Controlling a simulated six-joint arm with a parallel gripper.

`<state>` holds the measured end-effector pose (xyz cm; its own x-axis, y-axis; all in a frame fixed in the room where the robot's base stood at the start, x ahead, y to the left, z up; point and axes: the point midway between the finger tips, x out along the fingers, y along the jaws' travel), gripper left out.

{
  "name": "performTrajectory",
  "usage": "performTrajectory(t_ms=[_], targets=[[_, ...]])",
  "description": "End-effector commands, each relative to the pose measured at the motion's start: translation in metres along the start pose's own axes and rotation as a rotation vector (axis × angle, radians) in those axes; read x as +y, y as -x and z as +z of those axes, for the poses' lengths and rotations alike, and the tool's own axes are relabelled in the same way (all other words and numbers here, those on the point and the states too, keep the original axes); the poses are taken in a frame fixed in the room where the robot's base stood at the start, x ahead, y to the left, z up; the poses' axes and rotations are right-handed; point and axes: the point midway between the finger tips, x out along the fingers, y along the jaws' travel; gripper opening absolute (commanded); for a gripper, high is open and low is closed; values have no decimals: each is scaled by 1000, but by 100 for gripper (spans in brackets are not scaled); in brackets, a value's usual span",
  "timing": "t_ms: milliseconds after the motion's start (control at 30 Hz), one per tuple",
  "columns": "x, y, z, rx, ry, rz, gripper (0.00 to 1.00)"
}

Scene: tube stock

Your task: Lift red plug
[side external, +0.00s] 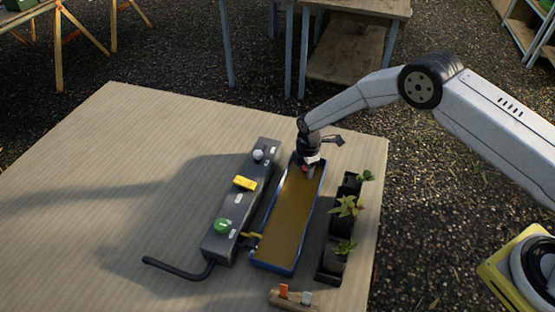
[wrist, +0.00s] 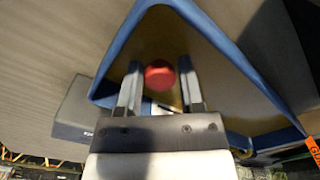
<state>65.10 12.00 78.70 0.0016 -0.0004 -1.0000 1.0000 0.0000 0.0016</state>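The red plug (wrist: 160,75) shows as a round red end in the wrist view, over the tray and between the two fingers of my gripper (wrist: 159,72). A gap shows on each side of it, so the fingers look open around it and not closed on it. In the side view a small bit of the red plug (side external: 305,169) shows at the far end of the blue-rimmed tray, beside my gripper (side external: 310,170). Most of the plug is hidden there. I cannot tell whether it rests in the tray.
The blue tray (side external: 275,268) has a brown bottom. Left of it lies a grey box (side external: 239,200) with white, yellow and green pieces and a black cable. Potted seedlings (side external: 346,207) stand right. A wooden block (side external: 294,300) with orange and white tags is in front. The table's left is clear.

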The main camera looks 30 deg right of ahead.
Motion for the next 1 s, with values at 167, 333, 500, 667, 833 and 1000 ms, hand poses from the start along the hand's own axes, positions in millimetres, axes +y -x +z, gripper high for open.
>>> performTrajectory(t_ms=[167,333,500,667,833,1000], targets=[[0,0,0,0,0,0,0],[0,0,0,0,0,1,0],[0,3,0,0,0,1,0],[1,11,0,0,0,1,0],[0,28,0,0,0,1,0],[1,52,0,1,0,2,0]])
